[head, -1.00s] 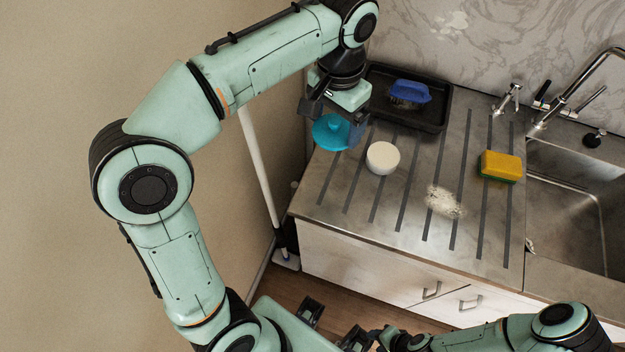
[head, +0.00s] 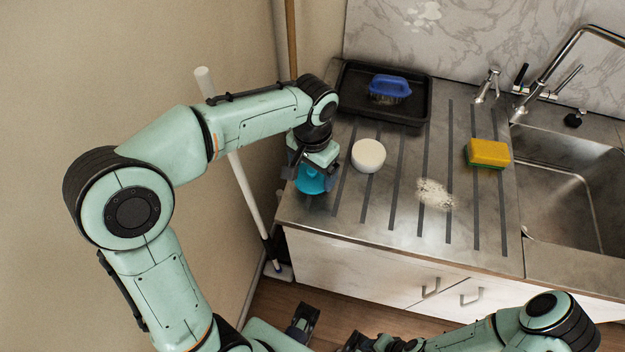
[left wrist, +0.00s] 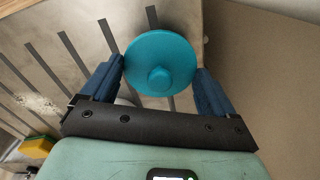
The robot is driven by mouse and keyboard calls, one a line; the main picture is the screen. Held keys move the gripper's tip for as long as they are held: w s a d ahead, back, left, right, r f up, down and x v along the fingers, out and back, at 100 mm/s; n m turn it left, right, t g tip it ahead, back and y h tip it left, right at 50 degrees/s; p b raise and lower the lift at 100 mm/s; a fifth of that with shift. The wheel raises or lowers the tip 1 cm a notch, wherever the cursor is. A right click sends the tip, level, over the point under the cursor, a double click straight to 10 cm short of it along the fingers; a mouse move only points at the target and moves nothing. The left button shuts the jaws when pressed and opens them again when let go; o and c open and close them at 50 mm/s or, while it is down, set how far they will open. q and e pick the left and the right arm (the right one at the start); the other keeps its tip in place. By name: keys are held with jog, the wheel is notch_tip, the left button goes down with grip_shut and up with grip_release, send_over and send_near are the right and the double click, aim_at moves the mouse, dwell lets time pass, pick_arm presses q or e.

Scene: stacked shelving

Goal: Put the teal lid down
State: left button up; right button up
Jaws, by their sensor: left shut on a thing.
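The teal lid (head: 311,182) is round with a small knob. It is at the left end of the counter, close to the edge; I cannot tell whether it touches the surface. My left gripper (head: 308,172) is shut on it from above. In the left wrist view the lid (left wrist: 160,50) sits between the two blue fingers of my left gripper (left wrist: 160,68), knob facing the camera. My right arm shows at the bottom of the head view, with its gripper (head: 358,343) partly cut off, so its jaws are unclear.
A white round container (head: 368,155) stands to the lid's right on the grooved counter (head: 345,215). Behind is a black tray (head: 420,115) holding a blue brush (head: 389,88). A yellow sponge (head: 489,152), a whitish powdery patch (head: 435,194) and the sink (head: 570,190) lie right.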

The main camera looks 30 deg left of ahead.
aim_at(313, 178)
pick_arm(q)
jog(key=shift+f+b, duration=0.3)
jog(key=shift+f, duration=1.95)
jog(key=shift+f, duration=0.2)
jog(key=o, duration=0.8)
jog(key=shift+c, duration=0.2)
jog(key=shift+r, duration=0.6)
notch_tip(313, 178, up, 11)
jog(key=shift+r+p, duration=0.15)
jog(key=shift+p, duration=0.85)
